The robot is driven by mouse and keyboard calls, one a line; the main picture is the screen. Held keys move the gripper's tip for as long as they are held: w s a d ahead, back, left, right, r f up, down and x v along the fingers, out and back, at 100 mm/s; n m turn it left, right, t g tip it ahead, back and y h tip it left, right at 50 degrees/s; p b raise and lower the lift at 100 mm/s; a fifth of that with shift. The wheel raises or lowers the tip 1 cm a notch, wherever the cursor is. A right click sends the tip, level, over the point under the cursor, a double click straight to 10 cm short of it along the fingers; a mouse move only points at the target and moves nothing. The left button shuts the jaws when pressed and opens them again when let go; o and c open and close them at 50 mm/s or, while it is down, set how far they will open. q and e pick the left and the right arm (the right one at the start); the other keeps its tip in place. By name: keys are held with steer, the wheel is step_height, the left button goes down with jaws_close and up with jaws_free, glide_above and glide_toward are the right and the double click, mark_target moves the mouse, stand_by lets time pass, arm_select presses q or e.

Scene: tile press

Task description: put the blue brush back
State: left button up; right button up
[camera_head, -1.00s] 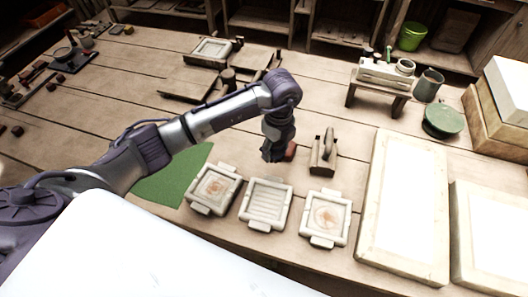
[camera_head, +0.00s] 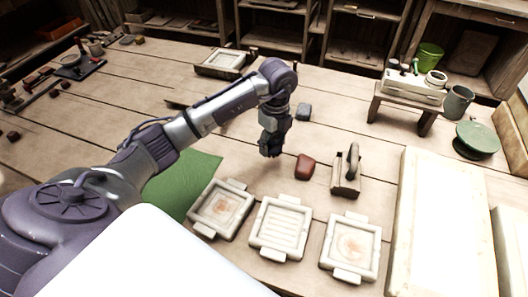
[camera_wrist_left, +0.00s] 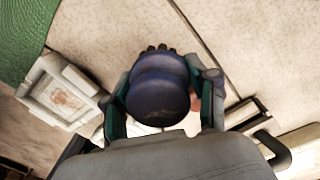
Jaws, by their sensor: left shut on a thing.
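My left gripper (camera_head: 270,150) hangs over the table behind the row of white tile moulds. In the left wrist view its fingers (camera_wrist_left: 160,115) are closed on both sides of a rounded dark blue thing with dark bristle-like tips, which I take for the blue brush (camera_wrist_left: 158,85). In the head view the brush cannot be made out against the dark gripper. A pale holder (camera_head: 410,85) on a small wooden stand at the back right has a few upright handles in it. My right gripper is not in view.
White tile moulds (camera_head: 252,229) line the front. A red-brown lump (camera_head: 305,167) and a wooden press block with handle (camera_head: 346,178) are right of the gripper. A green mat (camera_head: 178,190) is at left; a grey mug (camera_head: 458,102) stands right of the holder.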

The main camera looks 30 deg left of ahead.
mark_target(263, 160)
arm_select(q)
steer(key=a+f, duration=0.1)
steer(key=a, duration=0.1)
steer(key=shift+s+a+f, duration=0.1)
steer(key=shift+a+f, duration=0.3)
step_height(263, 160, down, 4)
steer(key=shift+r, duration=0.1)
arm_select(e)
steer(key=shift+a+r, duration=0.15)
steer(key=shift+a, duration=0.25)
arm_select(q)
steer(key=shift+f, duration=0.2)
steer(key=o, duration=1.2)
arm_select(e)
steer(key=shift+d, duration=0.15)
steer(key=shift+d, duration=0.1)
arm_select(q)
steer(key=shift+r, duration=0.25)
step_height(263, 160, up, 12)
steer(key=shift+d+f, duration=0.1)
